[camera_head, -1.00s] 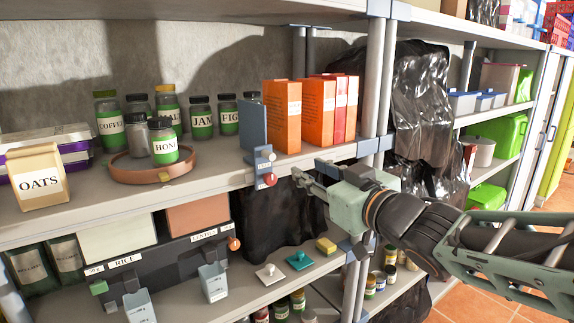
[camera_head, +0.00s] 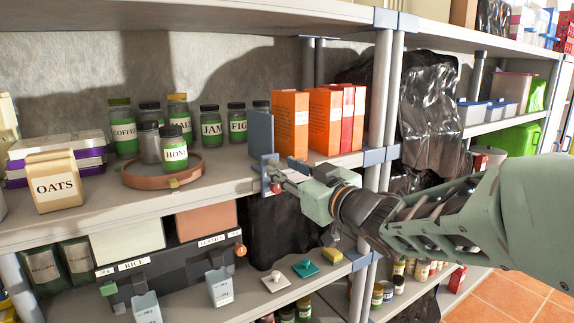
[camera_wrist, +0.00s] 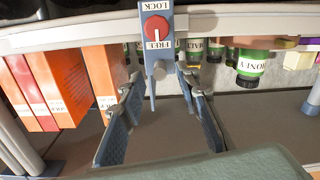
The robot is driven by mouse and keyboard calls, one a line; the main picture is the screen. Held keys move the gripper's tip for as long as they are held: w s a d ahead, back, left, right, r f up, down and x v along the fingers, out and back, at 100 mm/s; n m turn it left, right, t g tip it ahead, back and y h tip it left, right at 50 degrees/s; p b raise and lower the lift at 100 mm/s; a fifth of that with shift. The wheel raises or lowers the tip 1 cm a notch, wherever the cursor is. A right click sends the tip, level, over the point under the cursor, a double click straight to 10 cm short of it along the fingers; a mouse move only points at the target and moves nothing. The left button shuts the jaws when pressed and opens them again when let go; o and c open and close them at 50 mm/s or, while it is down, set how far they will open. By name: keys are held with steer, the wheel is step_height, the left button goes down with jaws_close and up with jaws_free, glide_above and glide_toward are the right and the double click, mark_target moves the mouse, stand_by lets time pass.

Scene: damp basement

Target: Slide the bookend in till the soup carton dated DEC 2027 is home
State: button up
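The blue bookend (camera_head: 261,133) stands upright on the shelf, left of a single orange carton (camera_head: 290,124), with a small gap. Right of that carton, past a wider gap, is a group of orange and red cartons (camera_head: 325,121). Their dates are too small to read. In the wrist view the bookend's front plate (camera_wrist: 154,66) carries a red knob (camera_wrist: 156,28) between the words LOCK and FREE. My gripper (camera_wrist: 160,82) is open, with one finger on each side of the bookend and visible room beside it. In the head view my gripper (camera_head: 276,176) partly hides the bookend's front.
Left of the bookend are several green-labelled jars (camera_head: 211,123), a round brown tray (camera_head: 135,181) and an OATS box (camera_head: 57,184). A shelf post (camera_head: 380,95) stands right of the cartons. Below are bins (camera_head: 165,257) and small items.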

steer(key=shift+x, duration=1.35)
steer(key=shift+c, duration=0.4)
jaws_close()
